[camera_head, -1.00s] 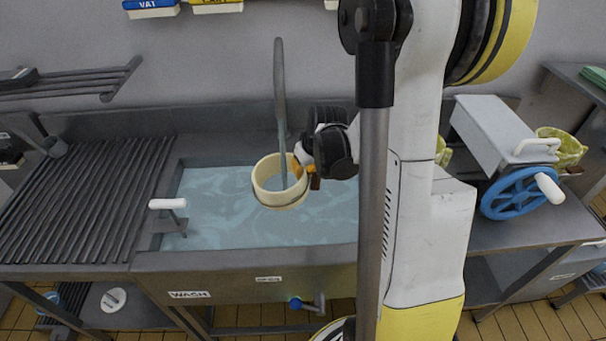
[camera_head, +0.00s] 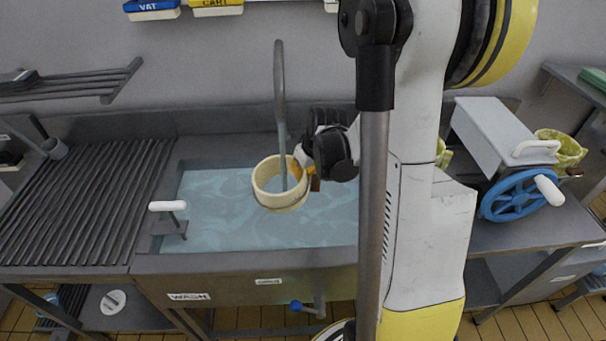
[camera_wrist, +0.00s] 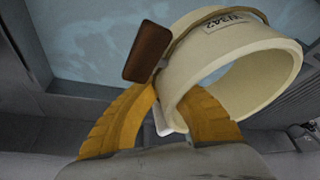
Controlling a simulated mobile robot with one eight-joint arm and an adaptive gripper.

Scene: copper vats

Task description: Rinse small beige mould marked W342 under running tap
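The small beige mould (camera_head: 281,190) is a ring with a thin band around it. Its label reads W342 in the wrist view (camera_wrist: 235,80). My gripper (camera_head: 304,170) is shut on the mould's wall; the wrist view shows its yellow fingers (camera_wrist: 158,107) with one brown pad outside the wall and a pale pad near the inner side. The mould is held tilted above the water of the wash sink (camera_head: 200,262). The grey tap (camera_head: 280,85) comes down behind it, and a thin stream of water (camera_head: 283,165) runs into the mould's opening.
A white-handled lever (camera_head: 168,206) stands at the sink's left front. A ribbed drainboard (camera_head: 85,200) lies to the left. A blue-wheeled machine (camera_head: 515,193) stands on the right bench. Open water surrounds the mould. A blue valve (camera_head: 296,305) sits below the sink.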

